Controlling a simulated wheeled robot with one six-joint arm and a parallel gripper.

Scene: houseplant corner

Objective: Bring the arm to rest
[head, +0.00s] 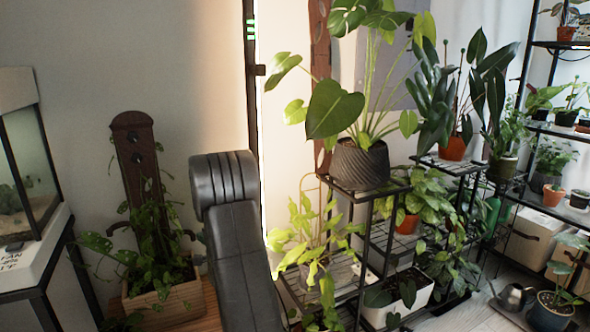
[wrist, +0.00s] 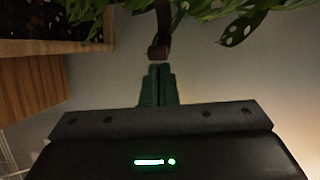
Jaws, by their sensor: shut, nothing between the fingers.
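My dark arm rises through the middle of the head view, in front of the wall and between the wooden planter and the plant stand. My gripper (wrist: 159,72) shows in the wrist view with its green fingers together and nothing between them. A brown hook-like piece (wrist: 160,51) appears just beyond the fingertips; I cannot tell whether they touch. In the head view my gripper is not visible.
A wooden planter (head: 165,303) with a trailing plant and a dark brown upright board (head: 136,165) stands left of my arm. A glass tank (head: 28,160) is at far left. A black plant stand (head: 352,232) with several pots is close on the right. A watering can (head: 513,297) sits on the floor.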

